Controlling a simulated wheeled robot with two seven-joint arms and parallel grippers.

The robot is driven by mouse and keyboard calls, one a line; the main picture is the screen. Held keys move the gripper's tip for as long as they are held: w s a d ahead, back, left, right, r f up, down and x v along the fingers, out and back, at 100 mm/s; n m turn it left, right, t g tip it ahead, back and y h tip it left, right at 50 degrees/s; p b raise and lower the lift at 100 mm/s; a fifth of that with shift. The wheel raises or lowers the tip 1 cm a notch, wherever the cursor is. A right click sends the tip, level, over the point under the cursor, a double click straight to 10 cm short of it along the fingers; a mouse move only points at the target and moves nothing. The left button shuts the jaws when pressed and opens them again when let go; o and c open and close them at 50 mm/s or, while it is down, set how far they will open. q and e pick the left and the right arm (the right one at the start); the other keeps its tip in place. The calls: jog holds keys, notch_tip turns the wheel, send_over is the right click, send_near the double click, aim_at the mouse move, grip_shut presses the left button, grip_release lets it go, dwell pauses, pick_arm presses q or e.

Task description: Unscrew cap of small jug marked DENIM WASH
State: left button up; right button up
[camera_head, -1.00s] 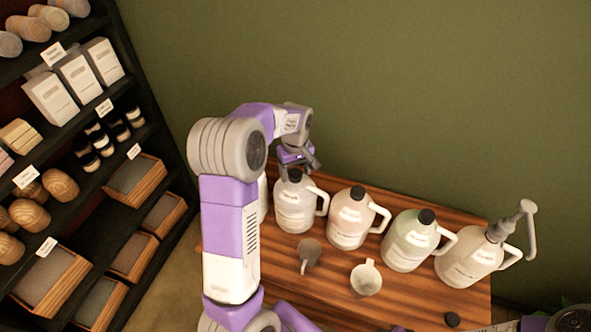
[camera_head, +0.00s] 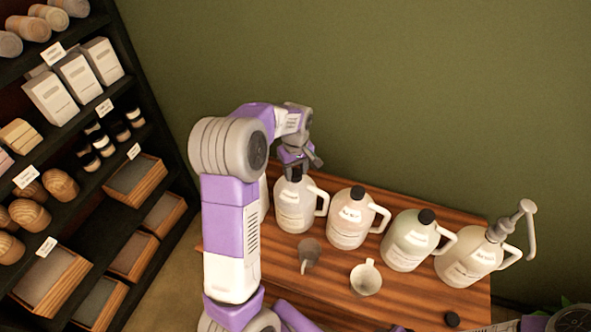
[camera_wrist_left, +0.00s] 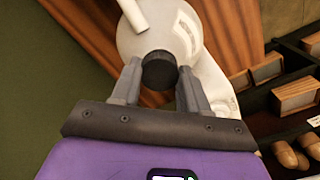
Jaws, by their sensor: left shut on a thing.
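A white jug (camera_head: 294,208) with a side handle stands on the wooden table, with its black cap (camera_head: 296,174) on its neck. My left gripper (camera_head: 298,168) points down over this jug. In the left wrist view its fingers (camera_wrist_left: 158,88) are shut on the black cap (camera_wrist_left: 159,70), one on either side, with the pale jug body (camera_wrist_left: 158,35) beyond. The label is too small to read, so I cannot tell if it says DENIM WASH. My right gripper is not in view.
To the right stand a pinkish jug (camera_head: 351,222), a greenish jug (camera_head: 409,243) and a jug with a pump (camera_head: 470,260). A grey scoop (camera_head: 309,250), a small pitcher (camera_head: 366,279) and a loose black cap (camera_head: 451,319) lie in front. Shelves (camera_head: 95,215) stand at left.

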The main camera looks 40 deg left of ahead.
pick_arm(q)
jog(key=n, duration=0.3)
jog(key=shift+p, duration=0.3)
jog(key=n+p, duration=0.1)
jog(key=n, duration=0.3)
jog(key=shift+r, duration=0.1)
jog(key=n+p, duration=0.2)
jog(key=n, duration=0.3)
jog(key=shift+n+p, duration=0.3)
jog(key=shift+p, duration=0.1)
jog(key=shift+n+p, duration=0.4)
jog(key=shift+n, duration=0.4)
jog(key=o, duration=1.2)
jog(key=shift+s, duration=0.1)
jog(key=shift+c, duration=0.2)
